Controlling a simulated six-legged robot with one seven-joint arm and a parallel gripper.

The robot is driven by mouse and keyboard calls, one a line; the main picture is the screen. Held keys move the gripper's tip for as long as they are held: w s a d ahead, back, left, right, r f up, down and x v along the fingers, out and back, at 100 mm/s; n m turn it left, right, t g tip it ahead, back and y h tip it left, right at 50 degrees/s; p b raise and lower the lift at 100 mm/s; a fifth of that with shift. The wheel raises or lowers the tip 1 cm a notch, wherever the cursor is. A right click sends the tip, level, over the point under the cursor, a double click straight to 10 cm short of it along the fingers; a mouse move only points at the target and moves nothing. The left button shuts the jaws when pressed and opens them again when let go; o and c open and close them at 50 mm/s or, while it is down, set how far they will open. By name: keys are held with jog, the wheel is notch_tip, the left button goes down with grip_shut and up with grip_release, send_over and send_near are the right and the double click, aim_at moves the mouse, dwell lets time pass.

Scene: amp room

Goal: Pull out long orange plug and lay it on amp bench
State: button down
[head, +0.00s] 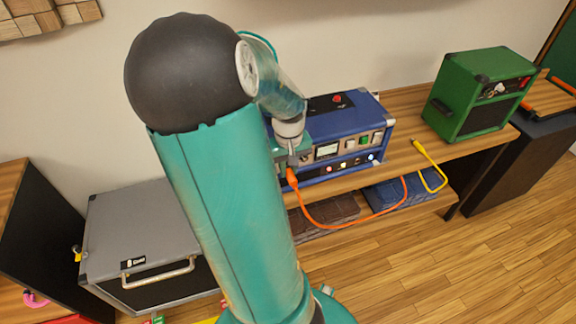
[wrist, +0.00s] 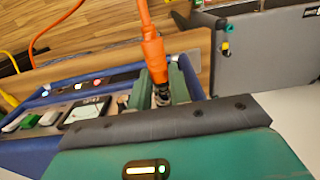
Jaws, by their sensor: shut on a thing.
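The long orange plug (wrist: 154,60) is between the fingers of my gripper (wrist: 160,88) in the wrist view. My gripper is shut on it. In the head view the orange plug (head: 291,177) shows just below my gripper (head: 292,158), in front of the blue amp (head: 340,140). Its orange cable hangs down and loops to the right. The plug's dark metal end shows in the wrist view near the blue amp's panel (wrist: 60,115); I cannot tell whether it is in a socket. The amp bench (head: 405,155) is the wooden top under the blue amp.
A green amp (head: 482,95) stands on the bench at right. A yellow plug (head: 417,146) and cable lie at the bench's front edge. Bare bench top shows between the two amps. A grey amp (head: 145,245) stands at lower left. Dark and blue boxes sit on the lower shelf.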

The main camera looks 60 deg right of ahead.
aim_at(294, 180)
jog(key=shift+s+a+f, duration=0.15)
jog(key=shift+s+a, duration=1.15)
jog(key=shift+s, duration=0.1)
